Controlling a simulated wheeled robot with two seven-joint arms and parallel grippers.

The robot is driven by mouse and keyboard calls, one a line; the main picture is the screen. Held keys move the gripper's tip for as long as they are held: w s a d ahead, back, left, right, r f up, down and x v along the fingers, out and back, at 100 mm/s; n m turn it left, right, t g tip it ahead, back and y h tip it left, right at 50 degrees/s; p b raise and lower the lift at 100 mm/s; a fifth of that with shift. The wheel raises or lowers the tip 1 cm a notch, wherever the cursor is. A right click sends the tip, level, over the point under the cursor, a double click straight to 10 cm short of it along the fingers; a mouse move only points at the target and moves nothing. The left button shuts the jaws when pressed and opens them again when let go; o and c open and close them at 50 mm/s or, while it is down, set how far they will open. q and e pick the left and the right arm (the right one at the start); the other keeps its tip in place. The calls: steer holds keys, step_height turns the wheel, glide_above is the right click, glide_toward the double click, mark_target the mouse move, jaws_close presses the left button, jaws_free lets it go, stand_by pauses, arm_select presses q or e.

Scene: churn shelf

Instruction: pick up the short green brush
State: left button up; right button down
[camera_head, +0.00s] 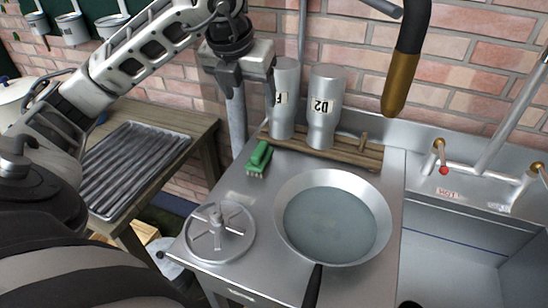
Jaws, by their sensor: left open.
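The short green brush (259,156) lies on the steel counter, left of the wooden rack, with its pale bristles toward the front. My left gripper (252,88) is in the air behind and above the brush, in front of the brick wall. It is open and apart from the brush, and I see nothing between its fingers. My right gripper does not show in this view.
Two metal canisters (325,107) stand on the wooden rack (354,153) close to the right of the gripper. A pan (333,217) and a round metal disc (220,232) sit in front on the counter (258,192). A sink (450,250) is at right.

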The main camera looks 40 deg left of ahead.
arm_select(q)
step_height(320, 180, down, 4)
steer(key=b, duration=0.5)
glide_toward(259, 149)
steer(key=x, duration=0.6)
steer(key=shift+d+f, duration=0.1)
steer(key=shift+d, duration=0.15)
steer(key=shift+a+p+x, duration=0.15)
steer(key=shift+p+x, duration=0.1)
steer(key=shift+x, duration=1.3)
steer(key=shift+a+p+x, duration=0.1)
steer(key=shift+p+x, duration=0.15)
steer(key=shift+x, duration=1.3)
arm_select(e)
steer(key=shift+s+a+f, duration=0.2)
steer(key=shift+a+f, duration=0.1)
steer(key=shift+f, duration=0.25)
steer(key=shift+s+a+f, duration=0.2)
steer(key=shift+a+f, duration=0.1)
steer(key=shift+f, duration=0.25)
arm_select(q)
steer(key=c, duration=1.1)
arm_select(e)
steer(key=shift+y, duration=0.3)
